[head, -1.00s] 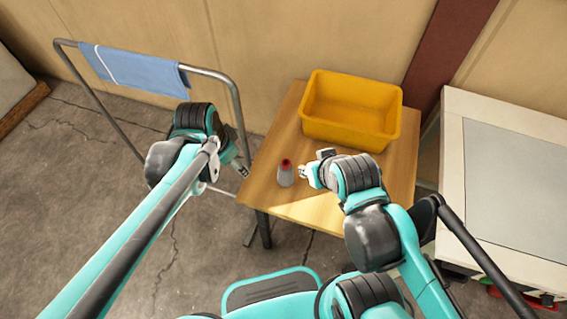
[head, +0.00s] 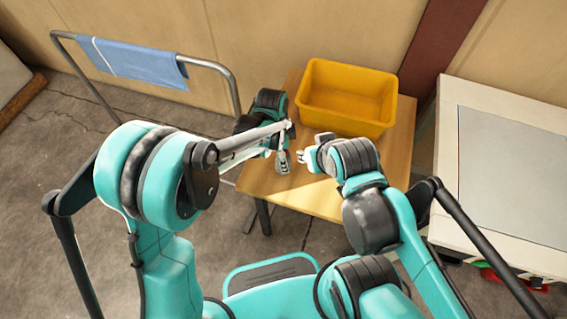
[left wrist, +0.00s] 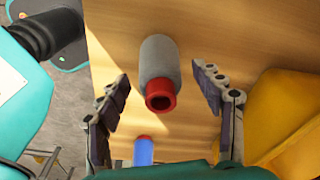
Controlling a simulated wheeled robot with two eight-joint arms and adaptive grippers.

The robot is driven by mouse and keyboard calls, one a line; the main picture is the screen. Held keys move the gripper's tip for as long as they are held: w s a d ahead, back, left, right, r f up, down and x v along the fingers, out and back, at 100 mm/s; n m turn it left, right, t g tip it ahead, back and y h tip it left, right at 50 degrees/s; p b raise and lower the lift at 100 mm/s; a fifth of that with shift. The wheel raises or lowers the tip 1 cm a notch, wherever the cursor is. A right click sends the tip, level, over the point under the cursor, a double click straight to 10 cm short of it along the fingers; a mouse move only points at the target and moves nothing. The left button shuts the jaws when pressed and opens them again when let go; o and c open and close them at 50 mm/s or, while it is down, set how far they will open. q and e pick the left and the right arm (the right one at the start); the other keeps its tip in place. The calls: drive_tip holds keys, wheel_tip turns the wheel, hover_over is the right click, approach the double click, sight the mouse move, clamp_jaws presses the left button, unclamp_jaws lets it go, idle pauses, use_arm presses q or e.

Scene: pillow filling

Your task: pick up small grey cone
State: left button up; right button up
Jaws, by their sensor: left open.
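A blue piece with a red end (left wrist: 143,152) shows low in the left wrist view. The yellow bin (head: 347,122) stands at the back of the table (head: 310,201). A metal rail with a blue cloth (head: 128,62) is at left, a white-framed surface (head: 515,165) at right.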

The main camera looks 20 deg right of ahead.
use_arm(q)
wheel_tip(320, 180, down, 2)
drive_tip(key=shift+d+f+b, duration=0.15)
drive_tip(key=shift+f+b, duration=0.1)
drive_tip(key=shift+b, duration=0.05)
drive_tip(key=shift+r, duration=0.1)
drive_tip(key=c, duration=1.4)
drive_tip(key=shift+o, duration=0.2)
